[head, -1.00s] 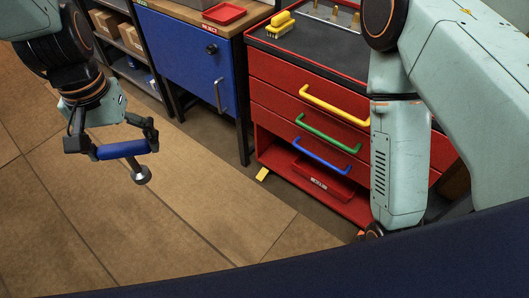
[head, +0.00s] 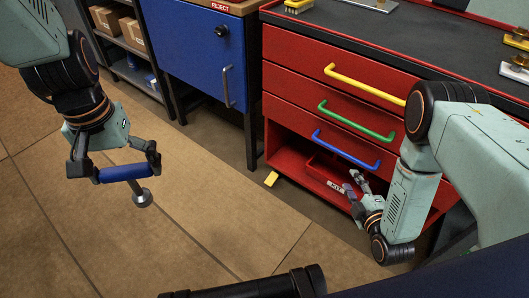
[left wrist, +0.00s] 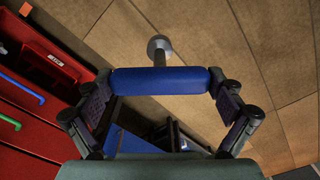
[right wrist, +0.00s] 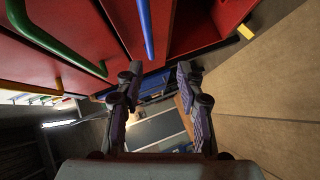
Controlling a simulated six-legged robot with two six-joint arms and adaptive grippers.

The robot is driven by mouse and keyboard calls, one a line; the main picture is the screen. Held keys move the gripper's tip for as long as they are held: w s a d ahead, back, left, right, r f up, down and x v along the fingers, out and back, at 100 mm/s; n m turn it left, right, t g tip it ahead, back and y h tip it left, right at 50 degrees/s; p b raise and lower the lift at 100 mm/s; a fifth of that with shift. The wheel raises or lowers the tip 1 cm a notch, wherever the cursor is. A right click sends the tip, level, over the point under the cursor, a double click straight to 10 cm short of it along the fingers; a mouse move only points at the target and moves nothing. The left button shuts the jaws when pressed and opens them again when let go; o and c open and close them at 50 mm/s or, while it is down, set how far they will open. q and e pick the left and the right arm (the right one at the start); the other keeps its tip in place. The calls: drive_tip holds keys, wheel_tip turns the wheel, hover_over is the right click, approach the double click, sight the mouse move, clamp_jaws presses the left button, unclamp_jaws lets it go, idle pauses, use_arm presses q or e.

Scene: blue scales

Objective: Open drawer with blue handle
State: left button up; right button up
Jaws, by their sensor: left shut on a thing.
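The red cabinet's lowest closed drawer has a blue bar handle (head: 346,150). It also shows in the right wrist view (right wrist: 147,30) and at the left of the left wrist view (left wrist: 22,86). My right gripper (head: 353,181) is open and empty, just below the blue handle and apart from it. In the right wrist view its fingers (right wrist: 160,70) are spread, with the handle beyond the tips. My left gripper (head: 125,172) is shut on a tool with a blue grip (left wrist: 160,80) and a round metal head (left wrist: 158,45), held over the floor.
Drawers with a green handle (head: 355,121) and a yellow handle (head: 365,85) sit above, both shut. A red bin (head: 325,170) lies in the open shelf below. A blue cabinet (head: 195,55) stands left. The floor (head: 230,205) in front is clear.

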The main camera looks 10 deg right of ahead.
sight(141, 192)
use_arm(q)
drive_tip(key=shift+w+d+f+b, duration=0.1)
drive_tip(key=shift+d+f+b, duration=0.2)
drive_tip(key=shift+f, duration=0.25)
drive_tip(key=shift+d, duration=0.2)
drive_tip(key=shift+a+f, duration=0.1)
drive_tip(key=shift+s+a+f+b, duration=0.15)
drive_tip(key=shift+s+a+b, duration=0.05)
drive_tip(key=shift+b, duration=0.1)
wheel_tip(141, 192, down, 4)
drive_tip(key=b, duration=0.4)
drive_tip(key=shift+w+f, duration=0.1)
drive_tip(key=shift+f, duration=0.05)
use_arm(e)
drive_tip(key=shift+n+t, duration=0.8)
drive_tip(key=w+d, duration=0.1)
drive_tip(key=w, duration=0.3)
drive_tip(key=w+d+f, duration=0.1)
drive_tip(key=w, duration=0.3)
drive_tip(key=w+f, duration=0.1)
drive_tip(key=w, duration=0.3)
drive_tip(key=shift+w+d, duration=0.3)
drive_tip(key=shift+d, duration=0.1)
drive_tip(key=shift+r, duration=0.1)
drive_tip(key=shift+a, duration=0.1)
clamp_jaws()
